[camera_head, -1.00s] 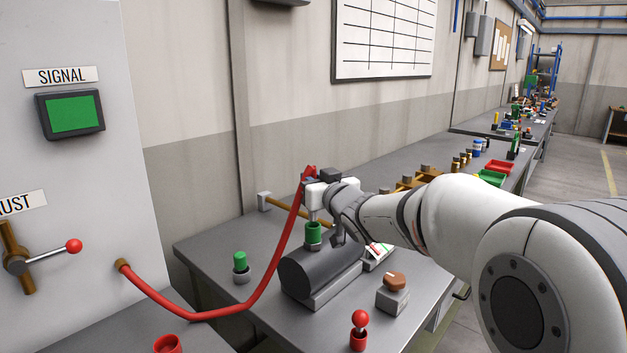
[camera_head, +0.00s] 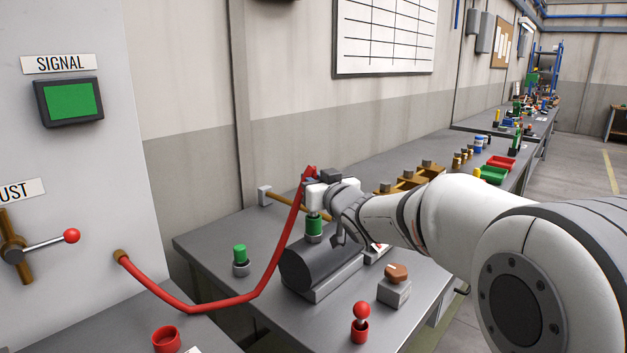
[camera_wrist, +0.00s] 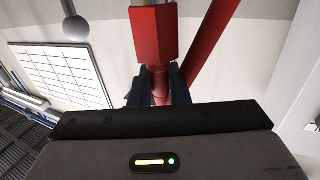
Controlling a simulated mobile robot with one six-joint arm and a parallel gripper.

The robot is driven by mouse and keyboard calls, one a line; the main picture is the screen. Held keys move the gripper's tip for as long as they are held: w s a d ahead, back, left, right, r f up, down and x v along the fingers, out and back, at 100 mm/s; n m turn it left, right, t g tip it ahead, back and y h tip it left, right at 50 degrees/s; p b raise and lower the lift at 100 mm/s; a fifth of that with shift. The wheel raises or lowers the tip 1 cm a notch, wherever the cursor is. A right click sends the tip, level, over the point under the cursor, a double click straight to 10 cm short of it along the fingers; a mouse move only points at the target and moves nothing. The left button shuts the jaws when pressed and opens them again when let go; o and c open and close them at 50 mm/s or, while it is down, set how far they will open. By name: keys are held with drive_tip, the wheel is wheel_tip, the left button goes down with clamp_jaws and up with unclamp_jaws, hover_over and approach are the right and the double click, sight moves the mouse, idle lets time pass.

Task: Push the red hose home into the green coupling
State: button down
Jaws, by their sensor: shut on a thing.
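The red hose (camera_head: 262,285) runs from a brass fitting on the cabinet, sags, and rises to my gripper (camera_head: 314,194). My gripper is shut on the hose's end; in the wrist view the red hose end (camera_wrist: 154,38) stands between the dark fingers. The green coupling (camera_head: 314,230) stands upright on a dark grey cylinder, directly below my gripper. A short grey tip shows between the gripper and the coupling's top. Its lower end meets the coupling's mouth; how deep it sits is hidden.
The cabinet has a green signal screen (camera_head: 73,101) and a red-knobbed lever (camera_head: 42,245). Near the cylinder stand another green-topped piece (camera_head: 240,257), a brown knob on a grey box (camera_head: 395,282) and a red-knobbed stick (camera_head: 360,320). A wooden bar (camera_head: 284,203) lies behind.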

drive_tip(key=shift+f+b, duration=0.75)
drive_tip(key=shift+f, duration=0.1)
drive_tip(key=c, duration=1.3)
unclamp_jaws()
drive_tip(key=shift+s+d, duration=0.1)
drive_tip(key=v, duration=0.7)
drive_tip(key=shift+s, duration=0.3)
drive_tip(key=shift+d, duration=0.1)
